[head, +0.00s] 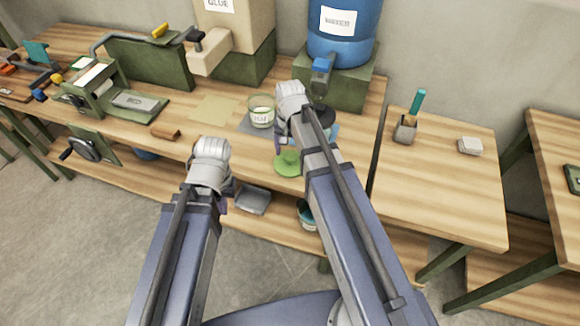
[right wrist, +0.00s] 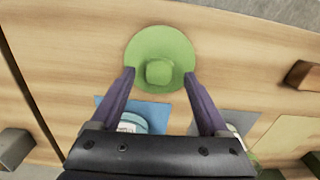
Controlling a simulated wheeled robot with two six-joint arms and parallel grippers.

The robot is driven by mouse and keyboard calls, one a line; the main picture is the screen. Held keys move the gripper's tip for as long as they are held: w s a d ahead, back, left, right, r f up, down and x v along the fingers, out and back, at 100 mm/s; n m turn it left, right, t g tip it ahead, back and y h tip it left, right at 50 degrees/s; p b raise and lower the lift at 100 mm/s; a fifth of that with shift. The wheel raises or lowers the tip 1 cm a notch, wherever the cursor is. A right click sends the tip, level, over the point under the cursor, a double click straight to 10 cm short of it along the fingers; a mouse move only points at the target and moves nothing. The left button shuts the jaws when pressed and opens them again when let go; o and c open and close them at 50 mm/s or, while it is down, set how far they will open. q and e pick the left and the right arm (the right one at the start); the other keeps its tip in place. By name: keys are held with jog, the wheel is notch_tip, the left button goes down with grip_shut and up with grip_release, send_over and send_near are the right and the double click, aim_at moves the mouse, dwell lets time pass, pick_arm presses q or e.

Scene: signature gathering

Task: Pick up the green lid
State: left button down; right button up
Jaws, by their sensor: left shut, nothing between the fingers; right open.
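The green lid (head: 288,164), a round disc with a raised knob, lies on the workbench near its front edge in the head view. In the right wrist view the lid (right wrist: 160,45) is at the top centre, seen from above. My right gripper (right wrist: 158,76) is open, with one finger on each side of the knob and nothing clasped. In the head view its arm hides most of the right gripper (head: 279,141). My left gripper (head: 226,200) is shut and empty at the bench's front edge, left of the lid.
A white-labelled jar (head: 261,112) stands on a grey mat behind the lid. A brown block (head: 166,132) lies to the left. A blue drum (head: 343,35) stands at the back. A blue mat (right wrist: 154,112) lies near my right fingers.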

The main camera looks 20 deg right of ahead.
jog(key=shift+f, duration=0.7)
jog(key=shift+r, duration=0.1)
grip_shut()
